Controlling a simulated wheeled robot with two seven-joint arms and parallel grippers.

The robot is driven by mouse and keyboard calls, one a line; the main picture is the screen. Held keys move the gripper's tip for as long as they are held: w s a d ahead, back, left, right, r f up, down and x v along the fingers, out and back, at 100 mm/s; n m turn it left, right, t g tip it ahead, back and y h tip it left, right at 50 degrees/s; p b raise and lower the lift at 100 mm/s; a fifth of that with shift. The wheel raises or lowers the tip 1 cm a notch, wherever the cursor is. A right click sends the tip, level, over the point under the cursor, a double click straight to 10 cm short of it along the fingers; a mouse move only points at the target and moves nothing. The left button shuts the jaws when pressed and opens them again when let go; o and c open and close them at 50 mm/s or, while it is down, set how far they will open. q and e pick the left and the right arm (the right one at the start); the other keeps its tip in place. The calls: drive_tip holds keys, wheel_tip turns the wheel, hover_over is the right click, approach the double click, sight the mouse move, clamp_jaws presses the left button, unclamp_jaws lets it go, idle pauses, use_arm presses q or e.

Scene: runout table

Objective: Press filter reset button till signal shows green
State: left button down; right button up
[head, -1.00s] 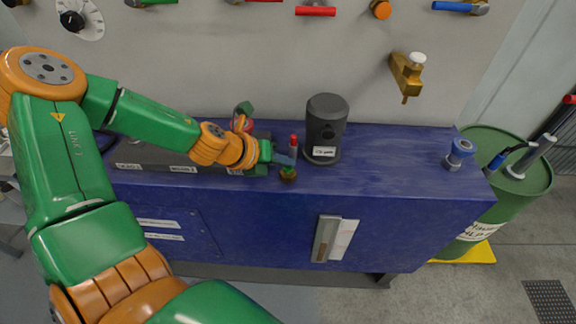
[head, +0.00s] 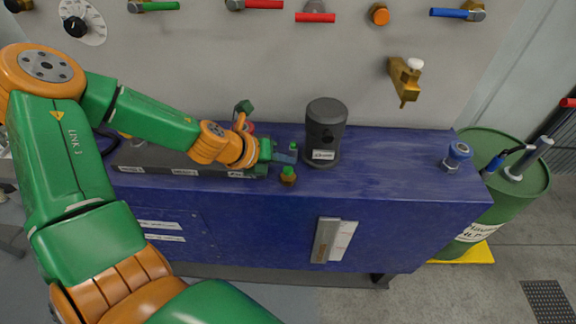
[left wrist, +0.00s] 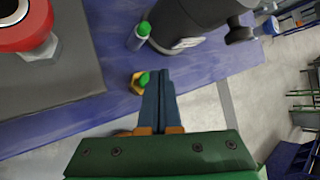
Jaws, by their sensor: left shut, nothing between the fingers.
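The filter reset button appears to be the small brass-based button with a green cap (head: 288,174) near the front edge of the blue bench; it also shows in the left wrist view (left wrist: 138,83). Just behind it stands the signal, a small silver post with a green top (head: 292,146), also green in the left wrist view (left wrist: 139,36). My left gripper (head: 292,157) is shut and empty, its blue-grey fingertips (left wrist: 158,74) close beside the button's green cap. I cannot tell whether they touch it. My right gripper is not in view.
A dark grey cylindrical filter housing (head: 326,130) stands right behind the signal. A grey box (head: 190,160) with labels lies left on the blue bench (head: 400,165), with a red mushroom button (left wrist: 22,28) on it. A blue-topped fitting (head: 459,154) sits at the bench's right end.

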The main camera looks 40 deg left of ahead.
sight(285, 173)
use_arm(q)
wheel_tip(285, 173, up, 5)
drive_tip(key=p, duration=0.4)
drive_tip(key=shift+r+p, duration=0.1)
drive_tip(key=shift+p, duration=0.3)
